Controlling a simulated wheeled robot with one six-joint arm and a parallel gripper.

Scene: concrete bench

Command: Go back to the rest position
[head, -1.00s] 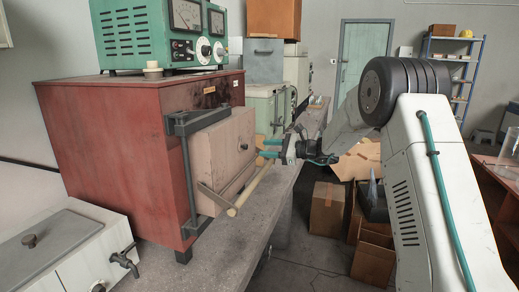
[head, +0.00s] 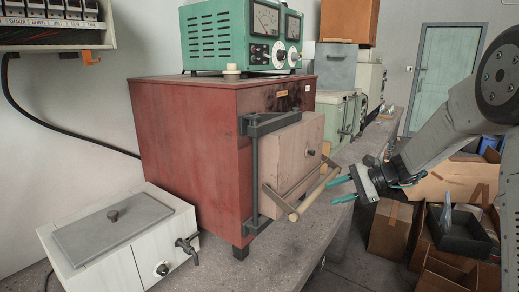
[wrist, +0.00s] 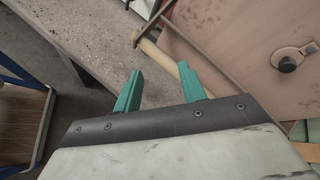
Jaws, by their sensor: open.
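My gripper (head: 342,188) is open and empty, with two teal fingers. In the head view it is to the right of the red furnace (head: 185,150), near the wooden handle bar (head: 315,192) of the furnace door. In the wrist view my gripper (wrist: 160,88) points toward the bench, and the wooden bar (wrist: 160,58) passes just beyond the fingertips. It appears apart from the fingers, though the depth is hard to judge. The pale furnace door (head: 290,155) looks shut or nearly so.
The concrete bench (head: 290,255) runs along the wall. A white water bath (head: 120,235) with a tap stands at the front left. A green power unit (head: 225,38) sits on the furnace. Cardboard boxes (head: 390,228) stand on the floor to the right. A black tray (head: 462,235) sits among them.

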